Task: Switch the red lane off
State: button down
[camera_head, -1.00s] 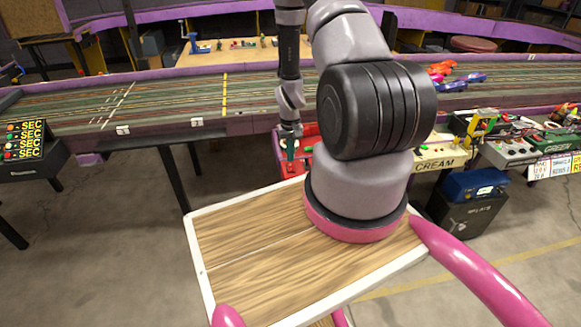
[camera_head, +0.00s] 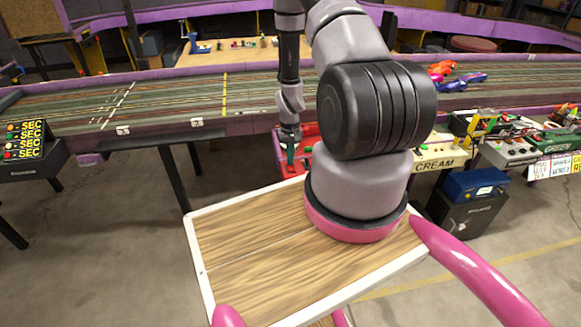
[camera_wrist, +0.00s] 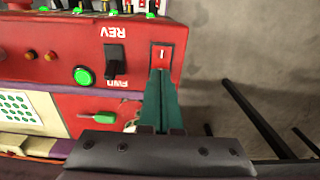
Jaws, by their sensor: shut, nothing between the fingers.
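The red control box (camera_wrist: 30,75) fills the upper left of the wrist view; in the head view the red box (camera_head: 278,150) shows beyond my tray, partly behind my arm. On it is a red rocker switch (camera_wrist: 162,56) marked with a line. A black lever switch (camera_wrist: 114,60) between "REV" and "FWD" is beside it, upside down in the picture. My gripper (camera_wrist: 160,72) has its green fingers together and empty. Their tips are at the lower edge of the red rocker in the picture; whether they touch it I cannot tell.
A round green button (camera_wrist: 83,76) and a green-handled knob (camera_wrist: 97,118) are on the same box. Bare floor (camera_wrist: 240,50) lies to its right. A cream box (camera_head: 440,152) and grey control boxes (camera_head: 505,152) stand along the track's edge (camera_head: 240,125).

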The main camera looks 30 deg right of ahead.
jog(key=shift+f, duration=0.15)
jog(key=shift+r, duration=3.55)
